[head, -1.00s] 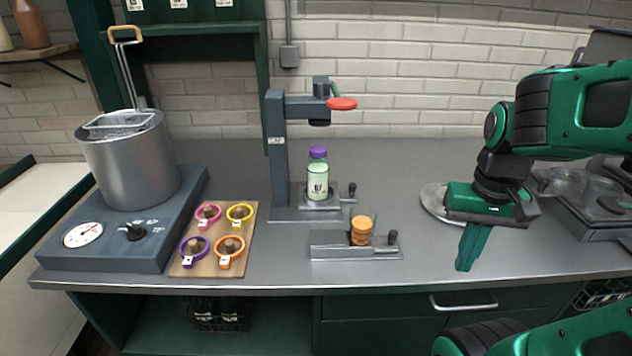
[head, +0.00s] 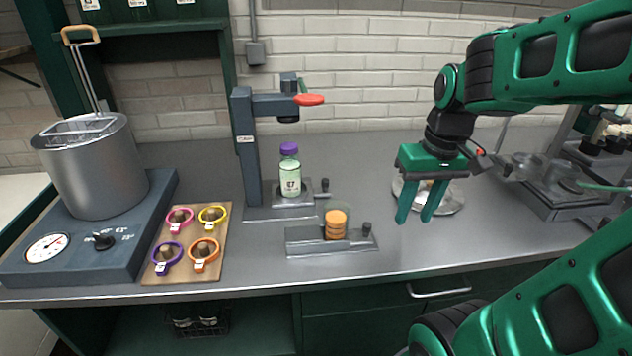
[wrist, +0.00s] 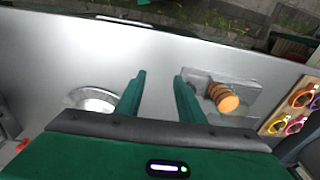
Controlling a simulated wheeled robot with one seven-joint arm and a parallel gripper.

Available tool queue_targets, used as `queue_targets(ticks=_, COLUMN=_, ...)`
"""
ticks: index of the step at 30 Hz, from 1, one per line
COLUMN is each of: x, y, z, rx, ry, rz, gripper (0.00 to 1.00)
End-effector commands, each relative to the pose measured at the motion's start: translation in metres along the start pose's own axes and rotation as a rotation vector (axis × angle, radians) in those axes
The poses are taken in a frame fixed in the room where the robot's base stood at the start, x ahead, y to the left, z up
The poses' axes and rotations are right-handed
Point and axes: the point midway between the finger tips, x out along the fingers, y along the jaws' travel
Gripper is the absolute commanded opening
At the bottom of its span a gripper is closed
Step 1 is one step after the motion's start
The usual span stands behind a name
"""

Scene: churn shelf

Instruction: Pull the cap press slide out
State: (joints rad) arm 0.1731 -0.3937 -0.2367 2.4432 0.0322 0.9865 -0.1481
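The grey cap press (head: 246,150) stands on the bench with a red-tipped lever (head: 309,100). Its slide (head: 311,192) is under the press head and has a dark knob (head: 324,184) at its right end. A green bottle with a purple cap (head: 290,172) stands upright on the slide. My gripper (head: 413,219) is open and empty, fingers pointing down, to the right of the press and apart from the knob. Its two fingers also show apart in the wrist view (wrist: 160,76). I cannot make out the press slide in the wrist view.
A low grey fixture (head: 305,243) with a knob and a clear holder of orange discs (head: 336,224) sits in front of the press. A round metal dish (head: 450,200) lies behind my gripper. A board of coloured rings (head: 225,240) and a pot (head: 92,170) stand left.

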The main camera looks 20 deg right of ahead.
Motion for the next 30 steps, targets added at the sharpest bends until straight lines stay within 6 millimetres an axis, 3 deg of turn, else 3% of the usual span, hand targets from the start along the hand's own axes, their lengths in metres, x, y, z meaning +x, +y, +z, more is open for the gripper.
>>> queue_targets(ticks=1, x=-0.004, y=-0.011, z=-0.030, rx=-0.092, ry=0.028, rz=-0.018, gripper=0.35)
queue_targets(ticks=6, x=-0.016, y=-0.056, z=-0.120, rx=-0.421, ry=0.144, rz=-0.077, gripper=0.35)
queue_targets(ticks=9, x=-0.020, y=-0.080, z=-0.158, rx=-0.572, ry=0.199, rz=-0.102, gripper=0.35)
queue_targets(ticks=12, x=-0.023, y=-0.098, z=-0.182, rx=-0.674, ry=0.240, rz=-0.117, gripper=0.35)
queue_targets(ticks=20, x=-0.015, y=-0.113, z=-0.199, rx=-0.744, ry=0.265, rz=-0.128, gripper=0.35)
queue_targets(ticks=30, x=0.040, y=-0.124, z=-0.209, rx=-0.740, ry=0.262, rz=-0.128, gripper=0.35)
